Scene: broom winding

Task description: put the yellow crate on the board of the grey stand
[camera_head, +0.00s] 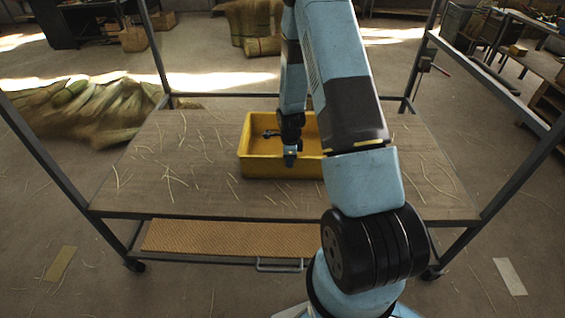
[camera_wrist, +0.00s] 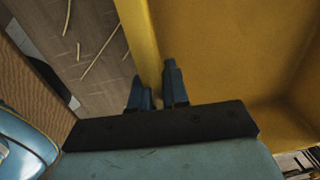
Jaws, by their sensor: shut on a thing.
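The yellow crate (camera_head: 262,165) is on or just above the board (camera_head: 205,185) of the grey stand, near the middle; I cannot tell whether it touches the board. My gripper (camera_head: 290,160) is at the crate's front wall, with my arm reaching over from the front right and hiding the crate's right part. In the wrist view the fingers (camera_wrist: 158,92) straddle the wall of the crate (camera_wrist: 215,50), one inside and one outside, shut on it. The crate looks upright and empty where I see into it. The board (camera_wrist: 92,45) shows beyond the outer finger.
The stand has dark upright posts (camera_head: 153,45) and a lower woven shelf (camera_head: 200,238) with a handle. Thin straws lie scattered on the board. A heap of straw-coloured material (camera_head: 85,112) lies on the floor behind left.

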